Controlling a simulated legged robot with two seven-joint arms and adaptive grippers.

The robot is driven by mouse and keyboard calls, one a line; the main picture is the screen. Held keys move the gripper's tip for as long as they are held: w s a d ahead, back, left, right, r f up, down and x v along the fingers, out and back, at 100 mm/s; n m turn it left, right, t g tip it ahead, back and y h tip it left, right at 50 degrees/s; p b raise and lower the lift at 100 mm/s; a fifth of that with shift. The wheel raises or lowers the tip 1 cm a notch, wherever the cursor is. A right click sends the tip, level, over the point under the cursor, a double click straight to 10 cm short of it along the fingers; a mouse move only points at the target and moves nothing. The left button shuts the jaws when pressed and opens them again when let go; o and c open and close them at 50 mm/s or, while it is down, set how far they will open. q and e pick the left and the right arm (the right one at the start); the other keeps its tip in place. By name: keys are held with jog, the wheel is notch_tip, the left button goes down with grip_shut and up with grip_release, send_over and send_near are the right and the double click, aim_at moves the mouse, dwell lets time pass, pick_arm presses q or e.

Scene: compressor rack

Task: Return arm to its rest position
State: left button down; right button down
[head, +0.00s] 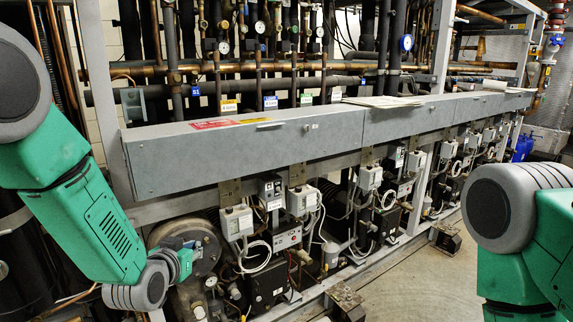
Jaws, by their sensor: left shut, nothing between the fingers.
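My left arm (95,205), green with grey joints, comes in from the left and reaches down in front of the compressor rack. My left gripper (187,256) is small and partly hidden at the end of this arm, in front of a round grey compressor housing (203,243). It is shut with nothing in it. I cannot tell whether it touches the housing. My right arm (525,230) stands at the right edge, bent, with its grey joint facing me. My right gripper is out of the picture.
A long grey metal box (240,150) runs along the rack, with papers (385,102) lying on top. Pipes and gauges (260,27) rise behind it. Switch boxes and cables (238,222) hang below. Bare floor (415,285) is free between the rack and my right arm.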

pick_arm(q)
jog(key=s+a+f+g, duration=0.3)
jog(key=s+f+g, duration=0.4)
jog(key=s+f, duration=1.2)
jog(key=s+a+f+g, duration=0.1)
jog(key=s+f+g, duration=0.1)
jog(key=s, duration=1)
jog(key=s+a+f+n+g+y, duration=0.1)
jog(key=s+a+f+g, duration=0.1)
jog(key=s, duration=0.9)
jog(key=shift+s+a+f+g, duration=0.3)
jog(key=shift+f+g, duration=0.2)
jog(key=shift+g, duration=0.6)
